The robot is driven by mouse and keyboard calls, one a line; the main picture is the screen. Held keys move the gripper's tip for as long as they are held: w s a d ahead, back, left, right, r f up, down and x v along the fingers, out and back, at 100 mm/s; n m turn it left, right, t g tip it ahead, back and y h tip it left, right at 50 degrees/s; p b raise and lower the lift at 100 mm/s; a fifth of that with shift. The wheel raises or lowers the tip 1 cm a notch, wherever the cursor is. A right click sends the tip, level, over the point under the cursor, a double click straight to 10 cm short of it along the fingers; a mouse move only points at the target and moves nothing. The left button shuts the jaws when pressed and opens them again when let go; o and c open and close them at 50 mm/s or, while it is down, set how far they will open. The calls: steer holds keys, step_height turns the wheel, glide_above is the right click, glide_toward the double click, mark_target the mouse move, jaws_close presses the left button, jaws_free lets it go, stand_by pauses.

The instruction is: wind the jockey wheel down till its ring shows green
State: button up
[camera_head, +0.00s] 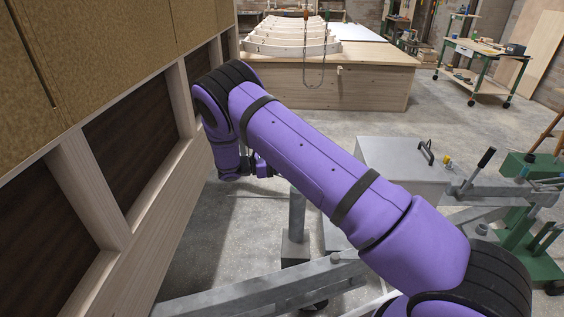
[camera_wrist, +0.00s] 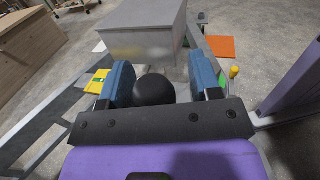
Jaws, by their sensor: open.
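The jockey wheel's grey upright tube (camera_head: 297,215) stands at the trailer's drawbar, with a square block around its lower part. Its top is behind my arm, and I cannot see its ring or colour. My gripper (camera_head: 262,165) is mostly hidden by my arm, near the tube's upper end. In the wrist view my gripper (camera_wrist: 162,84) is open, its blue fingers apart. A round black knob (camera_wrist: 153,90), apparently the crank's, sits between or just beyond them; I cannot tell whether they touch it.
A grey lidded box (camera_head: 400,163) stands on the drawbar, right of my arm. A black-gripped lever (camera_head: 487,157) and a green stand (camera_head: 530,220) are further right. The timber-framed hut wall (camera_head: 130,180) is close on the left. A wooden bench (camera_head: 370,82) stands behind, with open floor before it.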

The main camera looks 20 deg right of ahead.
steer(key=w+a, duration=0.1)
steer(key=a, duration=0.9)
steer(key=shift+w+a, duration=0.25)
steer(key=shift+a, duration=0.05)
